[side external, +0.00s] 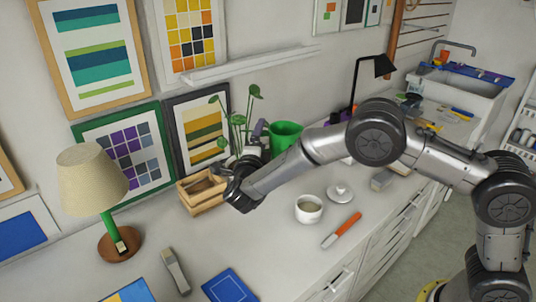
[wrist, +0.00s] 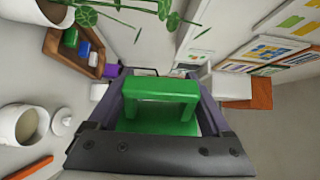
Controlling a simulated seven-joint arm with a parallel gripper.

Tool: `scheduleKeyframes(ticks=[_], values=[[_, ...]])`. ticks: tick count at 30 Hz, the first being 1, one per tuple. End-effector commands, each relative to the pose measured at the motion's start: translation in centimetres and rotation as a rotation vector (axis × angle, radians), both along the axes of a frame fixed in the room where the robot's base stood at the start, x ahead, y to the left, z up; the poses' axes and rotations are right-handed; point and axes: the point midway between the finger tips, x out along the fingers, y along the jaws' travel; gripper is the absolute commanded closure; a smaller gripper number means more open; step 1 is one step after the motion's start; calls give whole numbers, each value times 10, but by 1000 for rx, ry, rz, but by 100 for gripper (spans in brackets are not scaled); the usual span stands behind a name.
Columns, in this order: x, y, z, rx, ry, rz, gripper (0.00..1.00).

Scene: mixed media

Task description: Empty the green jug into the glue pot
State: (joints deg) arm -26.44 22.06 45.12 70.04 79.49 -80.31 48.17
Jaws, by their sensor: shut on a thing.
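The green jug (side external: 285,138) is held up off the counter near the back wall in the side view, looking roughly upright; its contents cannot be made out. My gripper (side external: 260,135) is at its left side. In the wrist view my gripper (wrist: 160,80) is shut on the jug's green handle (wrist: 160,88), and its fingers stand on either side. The glue pot (side external: 308,210) is a white, open pot with pale contents, on the counter in front of and below the jug. It also shows at the left of the wrist view (wrist: 36,124). Its lid (side external: 340,193) lies beside it.
A wooden crate (side external: 189,207) with small bottles and a potted plant (side external: 238,122) are close to my gripper. An orange-handled tool (side external: 341,231) lies by the glue pot. A lamp (side external: 93,180) stands at left. The counter around the pot is mostly clear.

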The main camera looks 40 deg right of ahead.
Motion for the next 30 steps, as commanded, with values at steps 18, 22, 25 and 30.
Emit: scheduleKeyframes(ticks=[18, 22, 25, 30], values=[[69, -41, -73, -2, 0, -361, 100], [77, -50, -95, -2, 2, -400, 100], [80, -56, -110, -3, 1, -415, 100], [78, -65, -135, -2, 0, -427, 100]])
